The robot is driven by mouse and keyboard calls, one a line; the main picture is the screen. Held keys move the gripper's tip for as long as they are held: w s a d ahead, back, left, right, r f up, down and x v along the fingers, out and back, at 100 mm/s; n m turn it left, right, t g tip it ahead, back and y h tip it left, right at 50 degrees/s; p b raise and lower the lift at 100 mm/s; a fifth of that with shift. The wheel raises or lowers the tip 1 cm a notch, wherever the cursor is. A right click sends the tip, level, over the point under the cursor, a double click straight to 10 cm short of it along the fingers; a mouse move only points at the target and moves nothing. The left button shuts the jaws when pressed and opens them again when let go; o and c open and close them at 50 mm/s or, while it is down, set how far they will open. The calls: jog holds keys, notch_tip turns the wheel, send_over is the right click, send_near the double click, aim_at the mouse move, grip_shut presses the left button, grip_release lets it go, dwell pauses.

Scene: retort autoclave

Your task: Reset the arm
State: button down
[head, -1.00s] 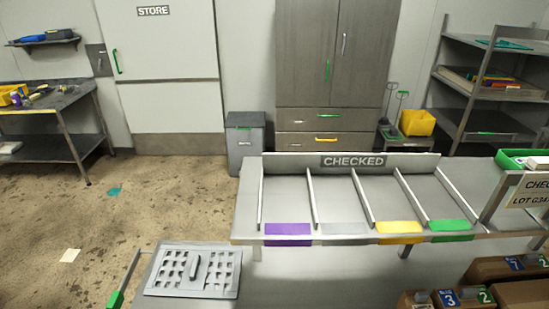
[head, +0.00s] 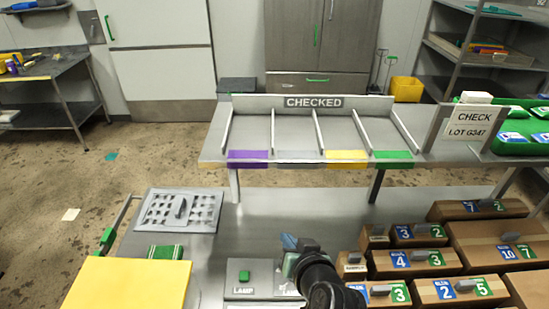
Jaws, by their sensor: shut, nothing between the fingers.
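My arm comes in from the bottom edge as a dark wrist, with my gripper (head: 292,243) at its far end. The gripper is small in view, looks shut, and shows nothing held. It is over the steel bench (head: 300,205), just right of a grey box with a green button (head: 243,277) and left of the brown cartons. Its height above the bench is hard to tell. The rest of the arm is out of view.
Several numbered brown cartons (head: 490,209) stand close on the right. A perforated grey plate (head: 180,210) and a yellow panel (head: 130,284) are at left. The CHECKED rack (head: 313,102) has empty lanes. A green tray (head: 475,100) stands at back right.

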notch_tip(320, 180, up, 31)
jog(key=a+n+t+h+b, duration=0.1)
jog(key=t+h+b, duration=0.15)
jog(key=t, duration=0.65)
jog(key=s+a+r+t+b, duration=0.1)
jog(key=s+r+t, duration=0.6)
jog(key=s+r, duration=0.8)
notch_tip(320, 180, up, 4)
jog(key=shift+a+f+h+b, duration=0.2)
jog(key=shift+a+h+b, duration=0.15)
jog(key=shift+b, duration=0.35)
jog(key=shift+s+m, duration=0.15)
jog(key=shift+m, duration=0.15)
